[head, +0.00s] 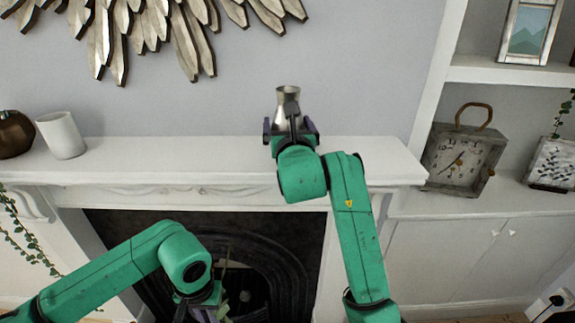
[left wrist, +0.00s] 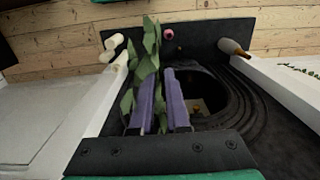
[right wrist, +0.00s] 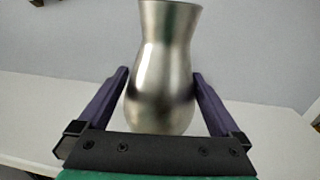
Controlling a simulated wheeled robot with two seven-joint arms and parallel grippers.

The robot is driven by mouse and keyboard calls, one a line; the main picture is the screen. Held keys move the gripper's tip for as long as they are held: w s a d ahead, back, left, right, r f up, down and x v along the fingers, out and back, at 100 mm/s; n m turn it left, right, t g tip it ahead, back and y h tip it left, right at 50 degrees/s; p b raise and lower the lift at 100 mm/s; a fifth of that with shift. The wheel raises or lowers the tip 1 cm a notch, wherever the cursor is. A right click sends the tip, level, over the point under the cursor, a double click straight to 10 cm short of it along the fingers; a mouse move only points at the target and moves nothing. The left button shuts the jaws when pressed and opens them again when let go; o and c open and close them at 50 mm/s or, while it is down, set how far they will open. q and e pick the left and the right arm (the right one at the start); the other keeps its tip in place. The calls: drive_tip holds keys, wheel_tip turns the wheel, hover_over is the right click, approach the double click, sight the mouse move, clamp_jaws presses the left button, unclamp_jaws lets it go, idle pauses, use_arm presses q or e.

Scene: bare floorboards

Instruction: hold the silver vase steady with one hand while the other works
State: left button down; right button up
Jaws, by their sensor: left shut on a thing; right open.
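The silver vase (head: 287,96) stands upright on the white mantel shelf (head: 220,155). In the right wrist view the vase (right wrist: 160,85) rises between the fingers of my right gripper (right wrist: 160,76). That gripper is open, one finger on each side, with a visible gap at least near the tips. In the head view my right gripper (head: 291,128) hides the vase's lower part. My left gripper (left wrist: 159,74) is low in front of the fireplace, shut on a leafy green stem (left wrist: 150,45). Its fingers partly hide the stem, so the exact grip is unclear.
A white cup (head: 61,135) and a brown round vase (head: 14,134) stand at the mantel's left. A clock (head: 462,158) and frames fill shelves at the right. The dark fireplace (head: 290,255) opens below the mantel. A metal-leaf wall ornament (head: 150,25) hangs above.

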use_arm(q)
drive_tip(key=shift+w+r, duration=0.2)
use_arm(e)
drive_tip(key=w, duration=0.3)
use_arm(q)
drive_tip(key=shift+s+d+r, duration=0.1)
drive_tip(key=shift+s, duration=0.1)
use_arm(e)
drive_tip(key=shift+w+r, duration=0.1)
use_arm(q)
drive_tip(key=shift+s+r, duration=0.1)
drive_tip(key=shift+s, duration=0.15)
use_arm(e)
drive_tip(key=shift+s+r, duration=0.15)
drive_tip(key=shift+s, duration=0.05)
use_arm(q)
drive_tip(key=shift+w, duration=0.2)
use_arm(e)
drive_tip(key=shift+w, duration=0.2)
drive_tip(key=c, duration=0.3)
drive_tip(key=shift+f, duration=0.2)
drive_tip(key=c, duration=1.2)
drive_tip(key=shift+c, duration=0.2)
drive_tip(key=o, duration=1.5)
